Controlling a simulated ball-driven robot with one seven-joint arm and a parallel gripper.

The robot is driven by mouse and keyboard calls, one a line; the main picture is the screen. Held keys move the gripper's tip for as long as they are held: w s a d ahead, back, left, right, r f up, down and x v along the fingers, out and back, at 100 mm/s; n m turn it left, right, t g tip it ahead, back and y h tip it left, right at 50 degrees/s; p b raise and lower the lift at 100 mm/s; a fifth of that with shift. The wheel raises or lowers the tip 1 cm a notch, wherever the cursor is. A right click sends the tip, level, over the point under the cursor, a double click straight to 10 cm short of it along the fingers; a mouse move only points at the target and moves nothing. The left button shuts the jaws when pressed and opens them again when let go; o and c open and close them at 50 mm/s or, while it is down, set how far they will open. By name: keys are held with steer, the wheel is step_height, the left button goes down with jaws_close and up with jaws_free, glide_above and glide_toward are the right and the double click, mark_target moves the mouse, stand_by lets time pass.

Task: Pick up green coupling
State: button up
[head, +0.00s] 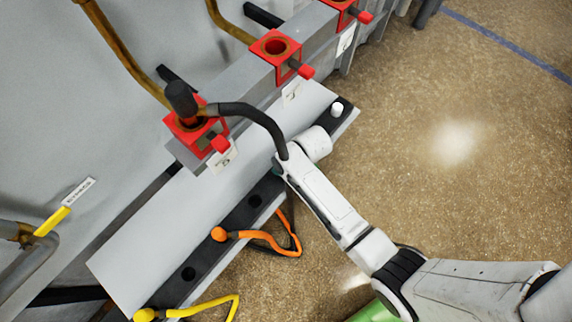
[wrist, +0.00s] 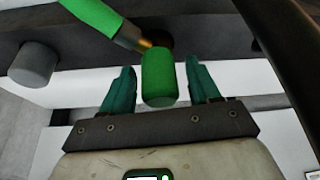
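The green coupling (wrist: 158,78) shows in the wrist view as a short green cylinder with a brass-coloured neck at its upper left, against a dark rail. A green hose (wrist: 92,15) runs from near it to the upper left. My gripper (wrist: 160,66) is open, with one teal finger on each side of the coupling. A small gap shows between the coupling and each finger. In the head view my gripper (head: 279,166) is mostly hidden under my wrist, at the black rail. The green coupling is hidden in that view.
The black rail (head: 232,222) also holds an orange hose end (head: 219,234), a yellow hose end (head: 145,315) and a white knob (head: 337,108). A black hose (head: 255,112) arches from a red bracket (head: 196,128) towards my wrist. The floor at right is clear.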

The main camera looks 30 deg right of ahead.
jaws_close()
stand_by(0.3)
